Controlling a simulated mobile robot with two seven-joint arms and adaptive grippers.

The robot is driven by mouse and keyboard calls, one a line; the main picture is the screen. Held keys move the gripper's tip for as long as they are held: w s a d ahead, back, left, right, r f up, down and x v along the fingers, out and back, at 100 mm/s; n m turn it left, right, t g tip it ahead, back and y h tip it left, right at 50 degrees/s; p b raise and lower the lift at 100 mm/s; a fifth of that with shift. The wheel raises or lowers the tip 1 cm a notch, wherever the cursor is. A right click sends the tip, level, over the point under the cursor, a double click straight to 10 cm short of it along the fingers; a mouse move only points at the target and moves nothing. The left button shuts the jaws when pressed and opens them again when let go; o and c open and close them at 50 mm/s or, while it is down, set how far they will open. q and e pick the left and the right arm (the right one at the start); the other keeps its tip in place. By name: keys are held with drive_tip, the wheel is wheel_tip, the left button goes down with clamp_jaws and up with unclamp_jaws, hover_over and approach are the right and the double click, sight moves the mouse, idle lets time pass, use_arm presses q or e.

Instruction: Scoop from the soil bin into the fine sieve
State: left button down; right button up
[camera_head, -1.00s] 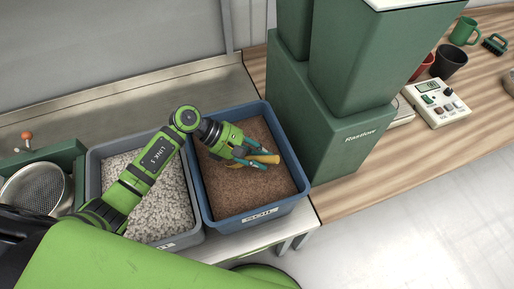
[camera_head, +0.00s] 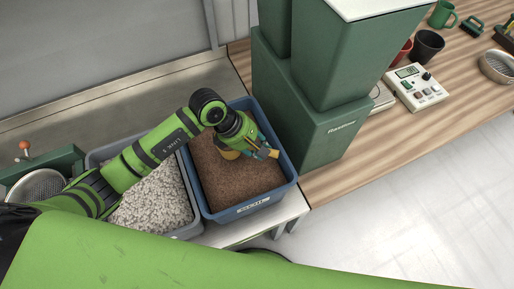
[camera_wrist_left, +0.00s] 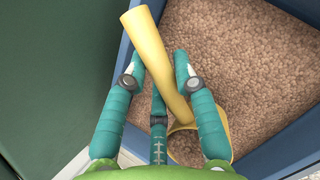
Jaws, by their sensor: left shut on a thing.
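My left gripper (camera_head: 262,151) is over the back right part of the blue soil bin (camera_head: 246,209). It is shut on the handle of a yellow scoop (camera_head: 228,154). In the left wrist view the scoop's handle (camera_wrist_left: 150,45) runs between the fingers (camera_wrist_left: 157,80), and its rounded end (camera_wrist_left: 222,142) is at the lower right, partly hidden by a finger. Brown soil (camera_head: 235,184) fills the bin. A round mesh sieve (camera_head: 37,187) sits at the far left, partly hidden by my arm. Another round sieve (camera_head: 496,66) is on the wooden bench. I cannot tell which is the fine one.
A grey bin of pale gravel (camera_head: 155,203) stands left of the soil bin. Tall green containers (camera_head: 312,128) stand close on its right.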

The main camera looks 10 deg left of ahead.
use_arm(q)
drive_tip(key=shift+y, duration=0.3)
drive_tip(key=shift+d+r, duration=0.2)
drive_tip(key=shift+r, duration=1.15)
drive_tip(key=shift+d+r, duration=0.15)
drive_tip(key=shift+r, duration=1.15)
